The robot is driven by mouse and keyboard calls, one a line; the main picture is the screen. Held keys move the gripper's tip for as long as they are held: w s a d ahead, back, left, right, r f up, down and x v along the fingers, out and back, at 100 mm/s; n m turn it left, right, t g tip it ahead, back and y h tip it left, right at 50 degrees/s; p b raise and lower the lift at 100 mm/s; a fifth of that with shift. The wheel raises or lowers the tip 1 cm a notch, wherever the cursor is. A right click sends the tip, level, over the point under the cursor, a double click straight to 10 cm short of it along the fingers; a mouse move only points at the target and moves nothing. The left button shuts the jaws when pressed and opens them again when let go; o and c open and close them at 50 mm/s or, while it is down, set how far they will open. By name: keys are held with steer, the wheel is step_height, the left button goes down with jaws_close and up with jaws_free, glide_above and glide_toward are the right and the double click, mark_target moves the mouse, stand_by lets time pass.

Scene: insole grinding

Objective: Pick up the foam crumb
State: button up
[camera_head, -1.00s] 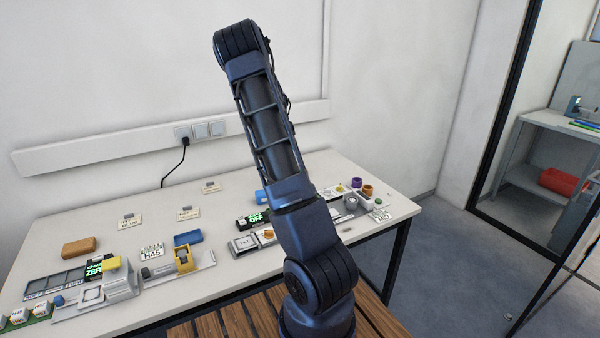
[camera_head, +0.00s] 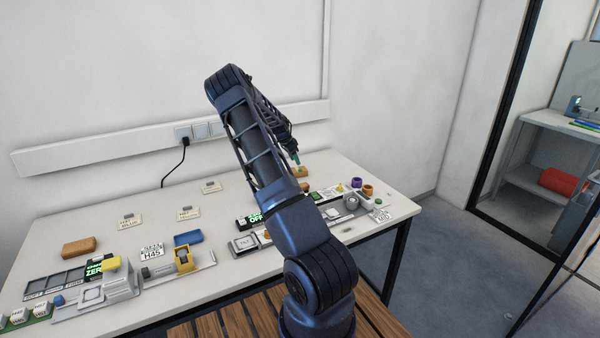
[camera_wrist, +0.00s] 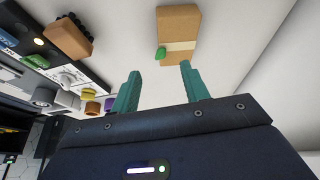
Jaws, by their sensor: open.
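A small green lump (camera_wrist: 161,53), which looks like the foam crumb, lies against the left side of a tan block with a pale band (camera_wrist: 178,22) in the wrist view. In the head view I cannot make out the lump; a tan piece (camera_head: 300,172) shows beside my arm. My gripper (camera_wrist: 159,70) is open and empty, its two teal fingers apart. The green lump lies beyond the fingertips, roughly between them in the picture. In the head view, a teal fingertip (camera_head: 296,159) shows right of my arm.
A brown block (camera_wrist: 68,38) and small purple, yellow and orange round parts lie left in the wrist view. The white table (camera_head: 110,262) holds several fixtures, a blue block (camera_head: 188,239) and an orange-brown block (camera_head: 80,247). The wall is close behind.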

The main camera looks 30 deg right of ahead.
mark_target(300, 169)
steer(key=shift+x, duration=3)
steer(key=shift+w, duration=0.1)
jaws_close()
